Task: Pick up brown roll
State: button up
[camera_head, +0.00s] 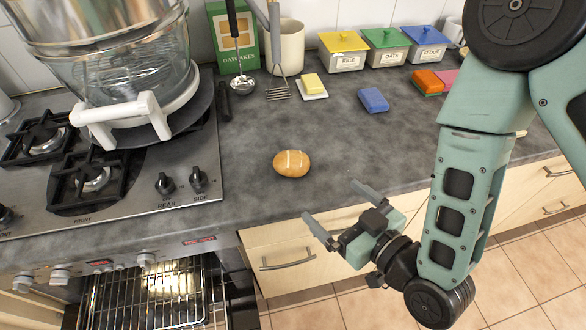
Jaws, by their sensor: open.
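The brown roll (292,163) is a small oval bun with a pale stripe on top. It lies alone on the grey countertop, right of the stove and a little back from the front edge. My gripper (335,209) is open and empty, with its two grey fingers spread. In the picture it is below and to the right of the roll, near the counter's front edge, and apart from the roll.
The stove (120,190) with a large glass pot (125,60) stands on the left, above an open oven (155,297). A blue sponge (373,100), butter dish (314,87) and labelled canisters (388,48) are farther back. The counter around the roll is clear.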

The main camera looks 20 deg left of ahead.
aim_at(300, 170)
jog(key=b+x, duration=0.1)
jog(key=b, duration=0.1)
jog(key=b+x, duration=0.2)
jog(key=shift+w+a+f, duration=0.15)
jog(key=shift+a+f, duration=0.1)
jog(key=shift+f, duration=0.05)
jog(key=b+x, duration=0.2)
jog(key=b, duration=0.5)
jog(key=shift+a+b, duration=0.1)
jog(key=shift+b, duration=0.25)
jog(key=shift+w+a+r+p, duration=0.15)
jog(key=shift+w+a+p, duration=0.3)
jog(key=shift+a+p, duration=0.15)
jog(key=shift+w+d+f+p+x, duration=0.15)
jog(key=shift+p+x, duration=0.25)
jog(key=shift+x, duration=1.15)
jog(key=shift+w+d+f+p+x, duration=0.1)
jog(key=shift+p+x, duration=0.3)
jog(key=shift+x, duration=1.1)
jog(key=shift+r, duration=0.1)
jog(key=c, duration=1.1)
